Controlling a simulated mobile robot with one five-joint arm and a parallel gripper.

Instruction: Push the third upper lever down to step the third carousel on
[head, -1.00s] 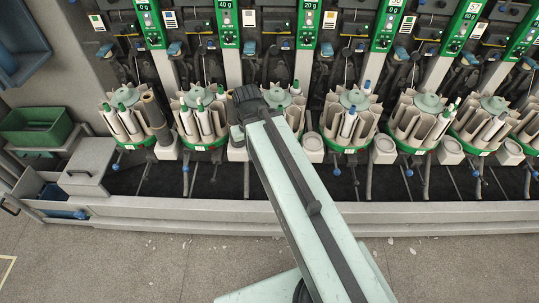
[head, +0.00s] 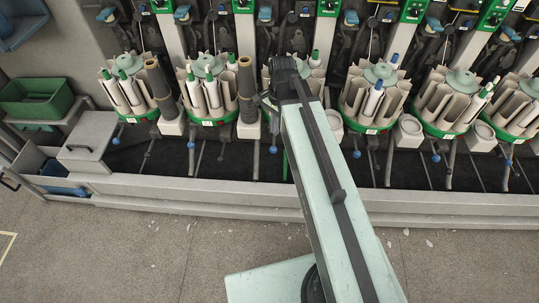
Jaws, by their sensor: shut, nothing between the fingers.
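The dark joint at my arm's far end lies over the third carousel's left side. My gripper does not show; it is hidden behind the arm.
Similar carousels stand in a row, such as the second (head: 208,92) and fourth (head: 370,98). Blue-knobbed lower levers (head: 356,154) hang beneath. A grey ledge (head: 240,195) runs along the front. A green bin (head: 35,100) stands left. The floor in front is mostly clear.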

